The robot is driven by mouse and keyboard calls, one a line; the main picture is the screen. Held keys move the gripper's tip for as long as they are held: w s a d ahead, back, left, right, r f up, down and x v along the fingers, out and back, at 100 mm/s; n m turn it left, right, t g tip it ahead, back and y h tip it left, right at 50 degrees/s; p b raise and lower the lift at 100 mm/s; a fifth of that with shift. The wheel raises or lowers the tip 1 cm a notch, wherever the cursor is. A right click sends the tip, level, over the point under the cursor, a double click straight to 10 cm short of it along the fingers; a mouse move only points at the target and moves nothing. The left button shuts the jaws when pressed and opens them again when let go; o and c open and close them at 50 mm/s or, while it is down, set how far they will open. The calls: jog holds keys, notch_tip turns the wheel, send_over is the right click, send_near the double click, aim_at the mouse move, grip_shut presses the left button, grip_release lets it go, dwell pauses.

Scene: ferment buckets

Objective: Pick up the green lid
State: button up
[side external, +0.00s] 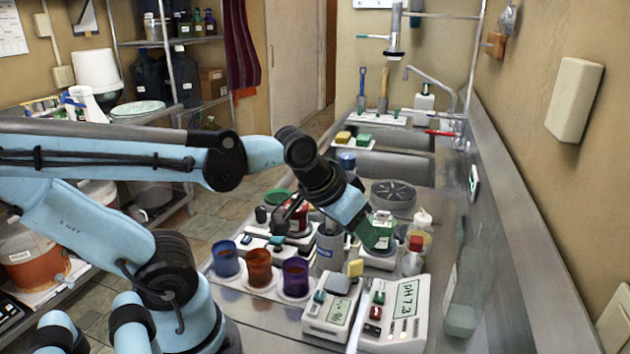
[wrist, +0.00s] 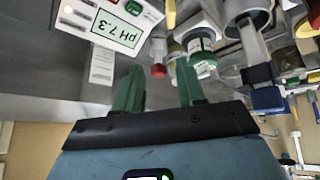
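The red cap (wrist: 158,70) shows beyond the fingertips. A round green lid-like piece (side external: 279,197) lies at the counter's left side, behind the coloured cups; I cannot tell for sure that it is the green lid. A white container with a green band (wrist: 201,45) stands past the right finger in the wrist view.
A pH meter reading 7.3 (side external: 396,315) and another meter (side external: 331,308) stand at the front. Blue (side external: 225,259), orange (side external: 259,267) and purple (side external: 295,277) cups stand left. The wall runs close along the right. Bare metal counter shows at front left.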

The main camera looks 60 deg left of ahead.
jog(key=w+a+r+n+g, duration=0.3)
jog(key=w+r+n, duration=0.3)
jog(key=n, duration=0.6)
jog(key=n+g, duration=0.4)
jog(key=n, duration=1.1)
send_near(384, 212)
notch_tip(384, 212, down, 9)
jog(key=shift+s+a+r, duration=0.1)
jog(key=shift+s, duration=0.05)
grip_shut()
